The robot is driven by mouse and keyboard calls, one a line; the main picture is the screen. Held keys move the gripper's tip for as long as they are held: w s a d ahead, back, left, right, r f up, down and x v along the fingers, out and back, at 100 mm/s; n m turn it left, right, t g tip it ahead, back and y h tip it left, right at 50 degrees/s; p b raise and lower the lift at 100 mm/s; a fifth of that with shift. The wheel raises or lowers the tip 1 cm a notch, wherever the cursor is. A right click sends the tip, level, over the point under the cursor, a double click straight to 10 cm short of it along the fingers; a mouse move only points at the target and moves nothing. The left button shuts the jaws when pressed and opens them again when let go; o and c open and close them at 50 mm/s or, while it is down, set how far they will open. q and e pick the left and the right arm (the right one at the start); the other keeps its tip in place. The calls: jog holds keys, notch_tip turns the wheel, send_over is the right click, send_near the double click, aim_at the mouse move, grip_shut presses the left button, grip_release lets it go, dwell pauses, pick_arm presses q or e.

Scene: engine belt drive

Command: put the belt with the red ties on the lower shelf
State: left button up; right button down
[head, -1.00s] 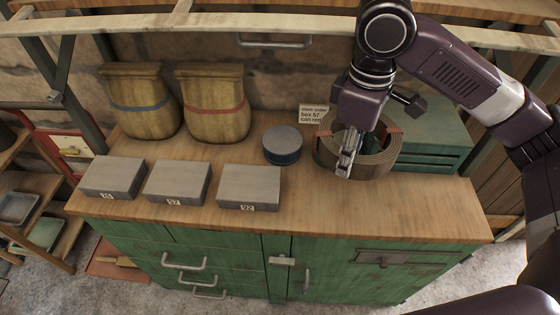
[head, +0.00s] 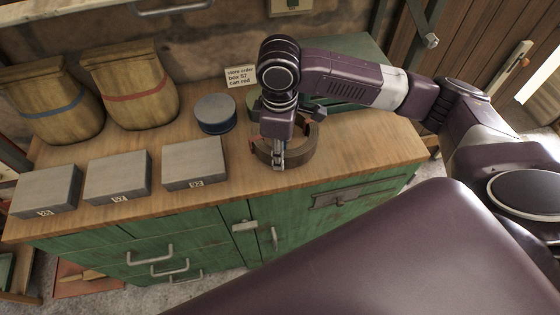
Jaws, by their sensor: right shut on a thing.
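The belt with the red ties is a brown coil (head: 305,150) over the right part of the wooden counter, near its front edge. A red tie shows on its left side and another on its right. My right gripper (head: 278,162) points down and is shut on the coil's front wall. My arm hides much of the coil's back. I cannot tell whether the coil rests on the counter or hangs just above it. My left gripper is out of view. A bit of a wooden shelf unit (head: 22,297) shows at the lower left; its lower shelf is not clear.
Left of the coil stand a round grey-and-blue can (head: 215,113), several grey boxes (head: 195,163) and two sacks (head: 130,88). A green case (head: 345,60) and a note card (head: 240,77) are behind. The counter (head: 375,148) right of the coil is clear.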

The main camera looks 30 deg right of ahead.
jog(key=shift+f, duration=2.25)
jog(key=c, duration=1.6)
grip_release()
jog(key=shift+f, duration=0.1)
